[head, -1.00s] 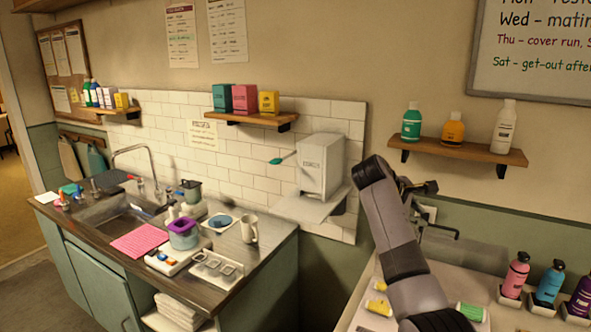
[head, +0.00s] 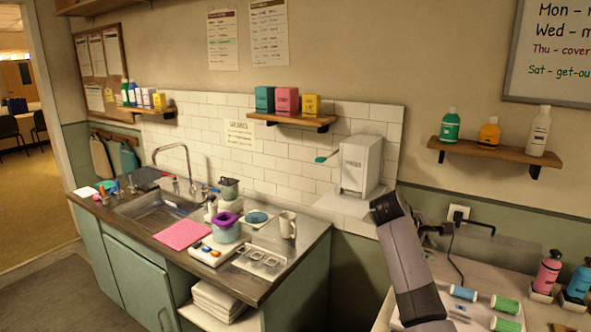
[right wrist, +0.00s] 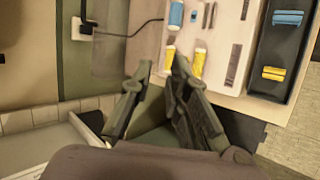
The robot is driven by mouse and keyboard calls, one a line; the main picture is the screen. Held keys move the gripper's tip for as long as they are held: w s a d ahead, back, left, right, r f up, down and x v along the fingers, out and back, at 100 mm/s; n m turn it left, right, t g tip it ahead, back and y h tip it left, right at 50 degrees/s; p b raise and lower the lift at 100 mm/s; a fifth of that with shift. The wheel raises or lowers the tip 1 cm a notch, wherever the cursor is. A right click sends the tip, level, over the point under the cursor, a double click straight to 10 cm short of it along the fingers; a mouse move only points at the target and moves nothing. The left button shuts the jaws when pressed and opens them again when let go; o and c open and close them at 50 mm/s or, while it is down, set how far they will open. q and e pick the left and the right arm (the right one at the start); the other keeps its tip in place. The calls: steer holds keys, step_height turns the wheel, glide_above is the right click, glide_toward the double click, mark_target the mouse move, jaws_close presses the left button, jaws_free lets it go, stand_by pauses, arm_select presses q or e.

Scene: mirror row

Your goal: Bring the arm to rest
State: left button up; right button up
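My right arm rises from the bottom right of the head view, and its gripper (head: 430,229) is partly hidden behind the wrist. In the right wrist view the gripper's two dark fingers (right wrist: 161,66) stand apart with nothing between them. They hang in the air, with wall and counter behind. My left gripper is not in view.
The right counter holds blue, green and yellow rolls (right wrist: 176,14) and several bottles (head: 547,271). A white dispenser (head: 361,166) stands left of my arm. A socket (head: 458,213) with a black cord is on the wall. The sink counter (head: 270,290) is at left.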

steer(key=s+a+f+m+y, duration=0.2)
steer(key=s+f, duration=0.8)
steer(key=f, duration=0.2)
steer(key=s+a+f+m+y, duration=0.2)
steer(key=s+a+f, duration=0.1)
steer(key=s+f, duration=0.75)
steer(key=s+a+f+m+g+y, duration=0.15)
steer(key=s+a, duration=0.25)
steer(key=s, duration=0.9)
steer(key=s+a+m+y, duration=0.2)
steer(key=s+a+y, duration=0.1)
steer(key=s, duration=0.9)
step_height(320, 180, down, 29)
steer(key=s+g+b, duration=0.1)
steer(key=s+b, duration=0.1)
steer(key=s, duration=0.1)
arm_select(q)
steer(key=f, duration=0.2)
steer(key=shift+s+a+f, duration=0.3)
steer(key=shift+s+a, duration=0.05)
arm_select(e)
steer(key=s+d+f+g, duration=0.1)
steer(key=s+d+f, duration=0.1)
steer(key=s+f, duration=1.3)
steer(key=shift+s+d+f+n, duration=0.3)
steer(key=shift+d+f+n, duration=0.1)
steer(key=shift+f+n, duration=0.05)
